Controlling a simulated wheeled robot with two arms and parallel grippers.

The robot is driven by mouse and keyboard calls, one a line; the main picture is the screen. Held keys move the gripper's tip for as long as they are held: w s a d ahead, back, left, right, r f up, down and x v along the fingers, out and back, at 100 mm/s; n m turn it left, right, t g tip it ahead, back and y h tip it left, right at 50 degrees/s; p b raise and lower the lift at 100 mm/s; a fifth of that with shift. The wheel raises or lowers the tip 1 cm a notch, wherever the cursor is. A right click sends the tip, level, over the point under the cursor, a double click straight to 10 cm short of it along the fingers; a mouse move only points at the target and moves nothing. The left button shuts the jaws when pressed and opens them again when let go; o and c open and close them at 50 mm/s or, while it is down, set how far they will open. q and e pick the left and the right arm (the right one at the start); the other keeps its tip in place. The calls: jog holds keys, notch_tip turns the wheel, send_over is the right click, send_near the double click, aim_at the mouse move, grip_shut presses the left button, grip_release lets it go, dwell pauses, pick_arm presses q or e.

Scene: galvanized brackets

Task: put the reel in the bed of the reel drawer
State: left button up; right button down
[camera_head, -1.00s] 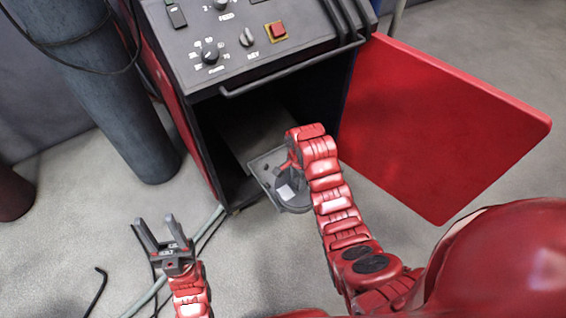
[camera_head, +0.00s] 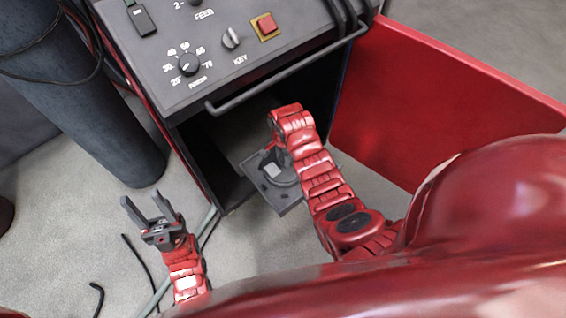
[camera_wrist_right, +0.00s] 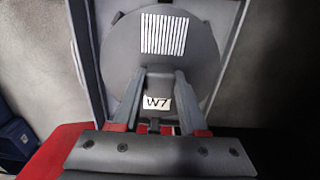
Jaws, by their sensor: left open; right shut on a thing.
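The reel (camera_head: 285,179) is a dark grey disc with a white label. In the right wrist view the reel (camera_wrist_right: 122,55) faces the camera, showing a barcode label and a "W7" tag. My right gripper (camera_wrist_right: 160,84) is shut on the reel's middle part; its grip is mostly hidden by the wrist in the head view. The reel drawer (camera_head: 284,207) is a grey tray pulled out of the cabinet. The reel is over the drawer, between its side walls (camera_wrist_right: 92,75); I cannot tell whether it touches the bed. My left gripper (camera_head: 146,212) is open and empty, left of the drawer.
The dark cabinet has a control panel (camera_head: 215,50) and a bar handle (camera_head: 285,70) above the drawer opening. A red door (camera_head: 440,100) stands open at the right. A grey cylinder (camera_head: 85,100) stands at the left. Cables lie on the floor near my left gripper.

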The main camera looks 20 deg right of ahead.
jog(key=shift+f, duration=1.75)
jog(key=shift+w+f, duration=0.1)
jog(key=shift+f, duration=0.05)
jog(key=shift+c, duration=2.2)
grip_release()
